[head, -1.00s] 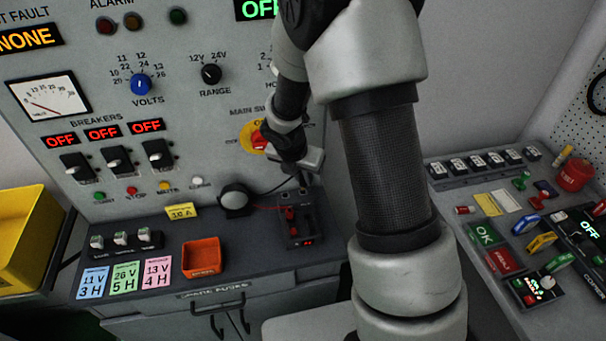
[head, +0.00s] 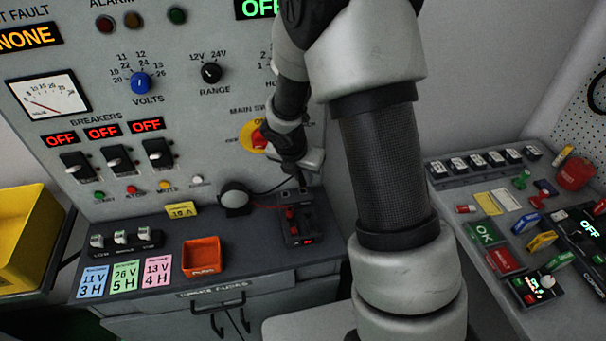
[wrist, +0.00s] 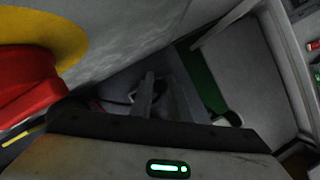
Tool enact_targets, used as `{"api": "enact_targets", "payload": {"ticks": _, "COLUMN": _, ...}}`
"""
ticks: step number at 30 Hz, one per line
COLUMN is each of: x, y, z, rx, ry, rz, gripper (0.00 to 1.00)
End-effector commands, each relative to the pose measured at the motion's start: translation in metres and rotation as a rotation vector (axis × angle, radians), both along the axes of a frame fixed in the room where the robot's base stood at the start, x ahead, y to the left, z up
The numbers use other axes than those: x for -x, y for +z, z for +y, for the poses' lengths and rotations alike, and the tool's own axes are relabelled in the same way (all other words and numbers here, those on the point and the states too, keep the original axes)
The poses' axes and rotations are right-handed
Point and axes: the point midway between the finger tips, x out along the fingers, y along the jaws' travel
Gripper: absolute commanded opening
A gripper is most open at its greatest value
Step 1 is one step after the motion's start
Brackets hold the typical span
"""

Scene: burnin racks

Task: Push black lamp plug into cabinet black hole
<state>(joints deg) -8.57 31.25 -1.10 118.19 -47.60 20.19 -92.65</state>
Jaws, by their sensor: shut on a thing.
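My gripper (head: 303,182) is low in front of the cabinet face (head: 205,105), just below the main switch and above the back of the bench. Its two fingers (wrist: 157,97) point away in the wrist view and are shut on the black lamp plug, which is too small and dark to make out. A thin black cable runs from the round lamp (head: 235,198) on the bench up toward the fingertips. The black hole cannot be made out; the gripper and the dark surroundings hide that area. I cannot tell whether the plug touches the cabinet.
A black fixture with red parts (head: 298,222) stands just below my gripper, with a red wire running to the lamp. The red and yellow main switch (head: 255,138) is close by and fills the wrist view's left side. An orange bin (head: 202,257) stands on the bench.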

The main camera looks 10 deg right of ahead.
Motion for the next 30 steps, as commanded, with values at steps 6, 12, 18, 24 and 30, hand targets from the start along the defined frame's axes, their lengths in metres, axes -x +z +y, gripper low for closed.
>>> {"api": "enact_targets", "payload": {"ticks": 6, "x": -0.0002, "y": -0.0019, "z": 0.0000, "rx": 0.000, "ry": 0.001, "rz": 0.000, "gripper": 0.01}}
{"api": "enact_targets", "payload": {"ticks": 12, "x": -0.0002, "y": -0.0018, "z": 0.0000, "rx": 0.000, "ry": 0.000, "rz": 0.000, "gripper": 0.01}}
{"api": "enact_targets", "payload": {"ticks": 18, "x": -0.0001, "y": -0.0024, "z": -0.0001, "rx": 0.000, "ry": 0.000, "rz": 0.000, "gripper": 0.01}}
{"api": "enact_targets", "payload": {"ticks": 24, "x": -0.0001, "y": -0.0060, "z": -0.0001, "rx": 0.000, "ry": 0.000, "rz": 0.000, "gripper": 0.01}}
{"api": "enact_targets", "payload": {"ticks": 30, "x": 0.0000, "y": -0.0102, "z": 0.0000, "rx": 0.000, "ry": 0.000, "rz": 0.000, "gripper": 0.01}}
